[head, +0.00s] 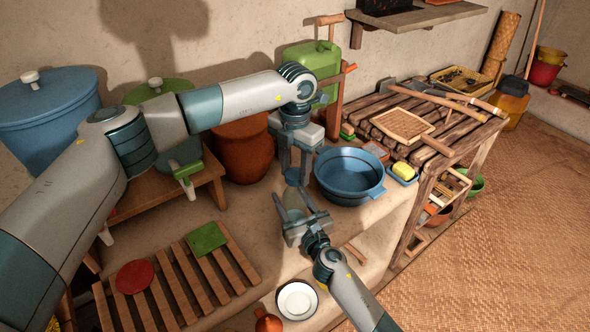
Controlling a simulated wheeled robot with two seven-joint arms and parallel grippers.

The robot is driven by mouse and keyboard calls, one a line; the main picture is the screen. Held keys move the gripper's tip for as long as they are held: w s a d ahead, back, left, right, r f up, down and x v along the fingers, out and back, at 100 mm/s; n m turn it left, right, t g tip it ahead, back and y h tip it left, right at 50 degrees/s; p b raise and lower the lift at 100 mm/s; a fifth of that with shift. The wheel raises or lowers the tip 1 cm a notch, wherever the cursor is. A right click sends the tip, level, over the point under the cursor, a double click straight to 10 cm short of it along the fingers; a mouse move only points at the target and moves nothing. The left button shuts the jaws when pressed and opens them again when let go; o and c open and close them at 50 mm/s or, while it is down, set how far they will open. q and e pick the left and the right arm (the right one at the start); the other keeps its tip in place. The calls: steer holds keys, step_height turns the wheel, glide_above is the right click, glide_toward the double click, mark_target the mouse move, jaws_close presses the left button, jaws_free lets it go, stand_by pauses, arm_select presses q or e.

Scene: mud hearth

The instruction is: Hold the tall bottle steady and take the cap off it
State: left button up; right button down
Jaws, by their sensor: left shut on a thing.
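The tall bottle (295,199) is pale and see-through and stands upright on the ledge, left of the blue basin. Its blue top, which looks like the cap (293,177), is partly hidden by fingers. My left gripper (294,172) points down from above and is shut on this cap. My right gripper (293,203) reaches in from the front, with its fingers spread on either side of the bottle's body. I cannot tell whether they touch it.
The blue basin (350,176) stands close right of the bottle. A slatted rack (178,283) lies at the front left, and a white bowl (297,300) at the front. A clay pot (243,150) and a green jerrycan (312,62) stand behind. A wooden bench (440,130) is at right.

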arm_select(q)
steer(key=n, duration=0.4)
steer(key=shift+n, duration=0.4)
steer(key=n, duration=0.8)
steer(key=shift+n, duration=0.3)
steer(key=n, duration=0.5)
steer(key=shift+n, duration=0.3)
steer(key=shift+r, duration=0.4)
steer(key=shift+r, duration=0.65)
steer(key=shift+r, duration=0.15)
